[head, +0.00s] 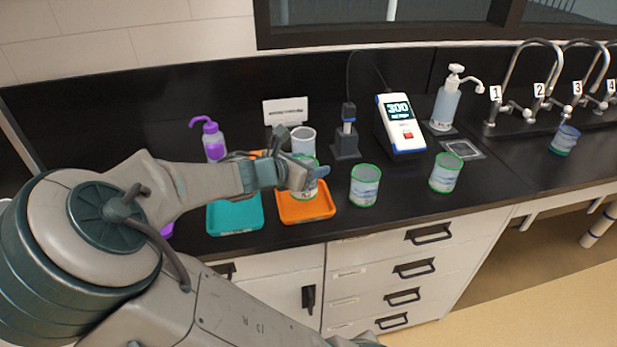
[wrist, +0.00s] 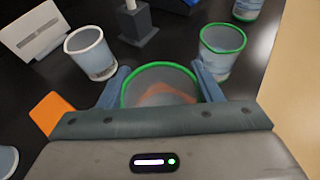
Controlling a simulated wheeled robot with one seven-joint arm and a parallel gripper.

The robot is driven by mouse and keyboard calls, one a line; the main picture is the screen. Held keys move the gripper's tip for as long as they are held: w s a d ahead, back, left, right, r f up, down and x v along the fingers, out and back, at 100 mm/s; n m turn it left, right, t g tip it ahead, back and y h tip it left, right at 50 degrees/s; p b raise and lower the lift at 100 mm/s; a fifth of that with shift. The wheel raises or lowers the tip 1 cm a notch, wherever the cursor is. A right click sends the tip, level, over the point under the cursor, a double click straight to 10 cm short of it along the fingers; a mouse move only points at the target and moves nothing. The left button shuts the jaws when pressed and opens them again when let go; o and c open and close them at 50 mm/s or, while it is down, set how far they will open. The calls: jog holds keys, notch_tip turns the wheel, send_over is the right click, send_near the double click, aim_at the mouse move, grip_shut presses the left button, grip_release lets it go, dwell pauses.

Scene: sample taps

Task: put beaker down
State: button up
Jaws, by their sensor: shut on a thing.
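A green-rimmed beaker (wrist: 160,88) is between the fingers of my gripper (wrist: 160,87), which is shut on it. In the head view the held beaker (head: 306,187) is over the orange tray (head: 307,216), partly hidden by my gripper (head: 312,176). Orange shows through the beaker in the wrist view. The beaker looks upright. I cannot tell whether its base touches the tray.
A teal tray (head: 235,232) lies to the left. Green-rimmed beakers (head: 365,187) and (head: 446,172) stand to the right. A white-rimmed beaker (head: 303,138) stands behind. A meter (head: 400,125) and purple wash bottle (head: 213,142) stand at the back.

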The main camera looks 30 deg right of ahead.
jog(key=shift+f+b, duration=0.45)
jog(key=shift+f, duration=1.4)
jog(key=o, duration=1)
jog(key=shift+f, duration=0.1)
jog(key=shift+o, duration=0.2)
jog(key=shift+s+a+r, duration=0.1)
jog(key=shift+a+r, duration=0.25)
jog(key=shift+a, duration=0.05)
jog(key=p+v, duration=0.3)
jog(key=v, duration=0.8)
jog(key=shift+s, duration=0.2)
